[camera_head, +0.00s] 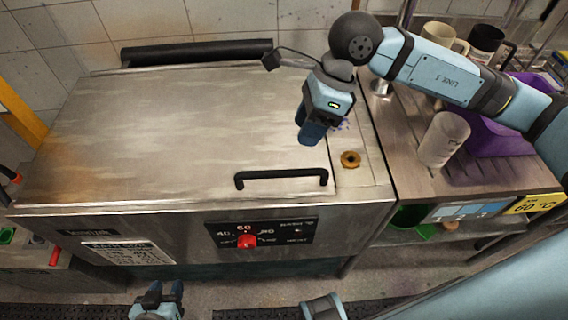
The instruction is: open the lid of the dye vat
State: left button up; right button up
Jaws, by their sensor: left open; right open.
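The dye vat is a steel box with a front panel (110,225). Its flat stained metal lid (190,125) lies shut on top. A black bar handle (281,178) stands near the lid's front edge. My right gripper (311,138) is open and empty, hanging over the right part of the lid, behind and a little right of the handle and apart from it. My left gripper (166,290) is open at the bottom edge, low in front of the vat, and nothing shows between its fingers.
A red knob (247,241) is on the vat's front. A brass-coloured ring (350,159) sits right of the lid. A black bar (195,52) runs behind the lid.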

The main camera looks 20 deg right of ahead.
send_over(285, 167)
jog(key=s+a, duration=0.2)
jog(key=s, duration=0.2)
jog(key=f, duration=0.9)
jog(key=shift+d+f, duration=0.2)
jog(key=shift+f, duration=0.2)
grip_shut()
